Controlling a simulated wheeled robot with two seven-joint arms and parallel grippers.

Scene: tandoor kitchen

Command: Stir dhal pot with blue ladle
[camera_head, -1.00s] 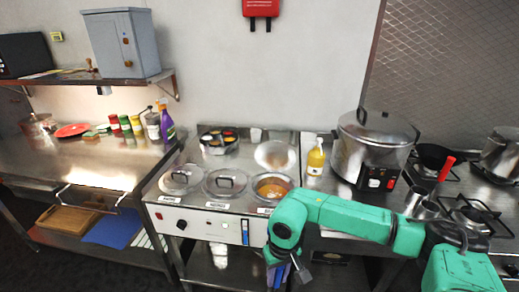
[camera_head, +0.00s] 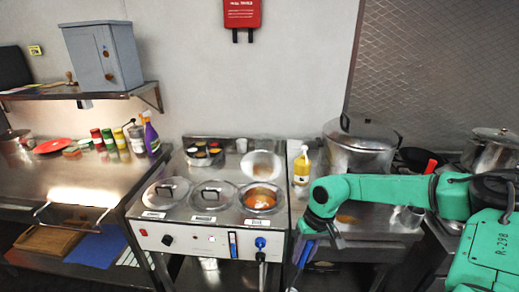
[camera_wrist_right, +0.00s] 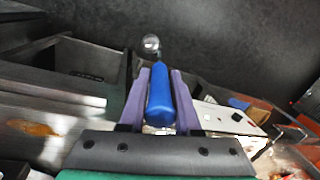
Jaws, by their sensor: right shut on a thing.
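The dhal pot (camera_head: 261,198) is the open right-hand well of the steel counter unit, with orange-brown dhal in it. My right gripper (camera_wrist_right: 158,85) is shut on the blue handle of the blue ladle (camera_wrist_right: 160,100). The ladle's round steel end shows beyond the fingertips in the wrist view. In the head view my right gripper (camera_head: 308,246) is low, just right of the unit's front panel and apart from the pot. My left gripper is not in view.
Two lidded wells (camera_head: 213,193) sit left of the dhal pot. A yellow bottle (camera_head: 302,166) and a large steel cooker (camera_head: 358,150) stand to the right. Blue items (camera_head: 233,243) show on the unit's front panel (camera_head: 190,238). A spice tray (camera_head: 204,152) is behind.

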